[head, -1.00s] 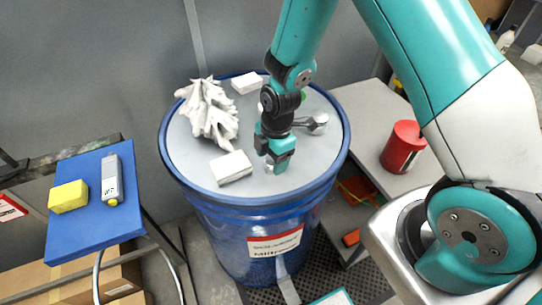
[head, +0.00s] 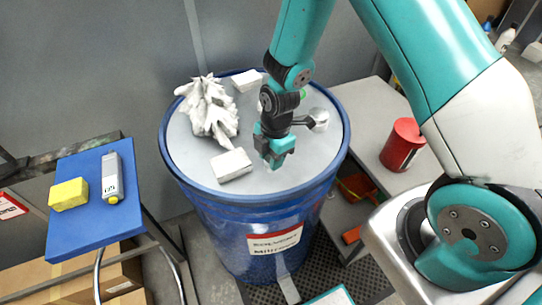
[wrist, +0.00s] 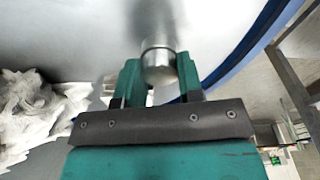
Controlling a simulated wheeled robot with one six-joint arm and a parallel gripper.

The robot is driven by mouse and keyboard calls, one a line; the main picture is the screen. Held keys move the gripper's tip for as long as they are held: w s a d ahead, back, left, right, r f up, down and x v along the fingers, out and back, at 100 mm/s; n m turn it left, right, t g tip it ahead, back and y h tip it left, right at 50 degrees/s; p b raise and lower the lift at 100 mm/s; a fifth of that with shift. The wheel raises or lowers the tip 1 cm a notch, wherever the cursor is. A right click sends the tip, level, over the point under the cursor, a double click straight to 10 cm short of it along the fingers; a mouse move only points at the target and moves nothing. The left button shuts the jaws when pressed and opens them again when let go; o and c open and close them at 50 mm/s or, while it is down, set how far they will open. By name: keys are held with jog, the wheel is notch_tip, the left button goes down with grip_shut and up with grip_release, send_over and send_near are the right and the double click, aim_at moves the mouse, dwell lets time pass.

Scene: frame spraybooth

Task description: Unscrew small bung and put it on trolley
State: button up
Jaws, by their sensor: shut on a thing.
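The blue drum has a pale grey lid (head: 262,185). My gripper (head: 275,163) points down at the lid's front right part. In the wrist view my gripper (wrist: 158,80) is shut on a small silvery metal cylinder, the small bung (wrist: 158,62), which sits between the two teal fingers. In the head view the fingers hide the bung. I cannot tell whether it is still seated in the lid. A grey unit with a lower shelf, likely the trolley (head: 362,110), stands right of the drum.
On the lid are a crumpled white cloth (head: 210,112), a white block (head: 231,165), another white block (head: 247,81) and a metal knob-like part (head: 318,119). A red can (head: 402,145) stands on the grey unit. A blue panel (head: 85,225) at left holds a yellow sponge (head: 69,194) and a grey device (head: 112,178).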

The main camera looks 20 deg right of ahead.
jog(key=n, duration=0.3)
jog(key=shift+n, duration=0.4)
jog(key=n, duration=0.2)
jog(key=shift+n+g, duration=0.3)
jog(key=shift+n+h, duration=0.3)
jog(key=shift+n, duration=0.7)
jog(key=n, duration=0.4)
jog(key=shift+n+h+b, duration=0.3)
jog(key=shift+b, duration=0.05)
